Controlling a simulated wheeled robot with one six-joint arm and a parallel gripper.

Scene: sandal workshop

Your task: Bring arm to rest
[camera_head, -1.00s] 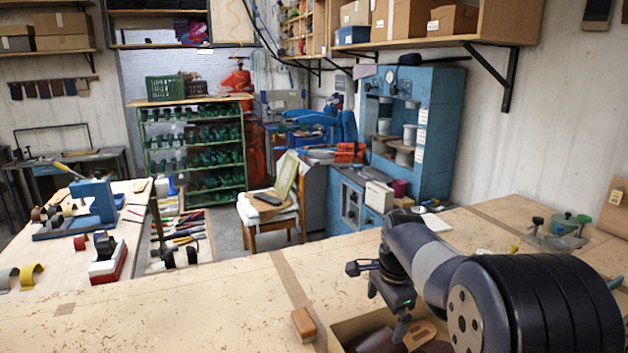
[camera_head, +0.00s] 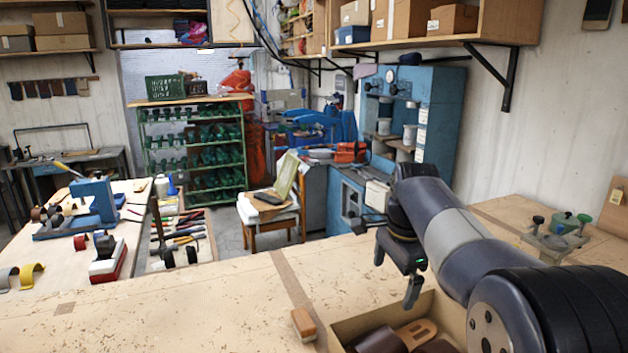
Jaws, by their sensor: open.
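My gripper (camera_head: 396,279) hangs from my arm over the open box on the bench at the lower right. Its two dark fingers point down and stand apart, with nothing visible between them. The fingertips are above the box's contents and look clear of them. The box (camera_head: 372,318) is tan and holds brown leather-like pieces (camera_head: 384,341) and a lighter tan piece with small holes (camera_head: 416,332). My arm hides part of the box's right side.
A wooden-backed brush or block (camera_head: 304,324) lies left of the box. A metal fixture with knobs (camera_head: 556,236) stands at the right of the bench (camera_head: 180,310). The bench's left part is largely bare. A blue machine cabinet (camera_head: 432,120) and wall shelves stand behind.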

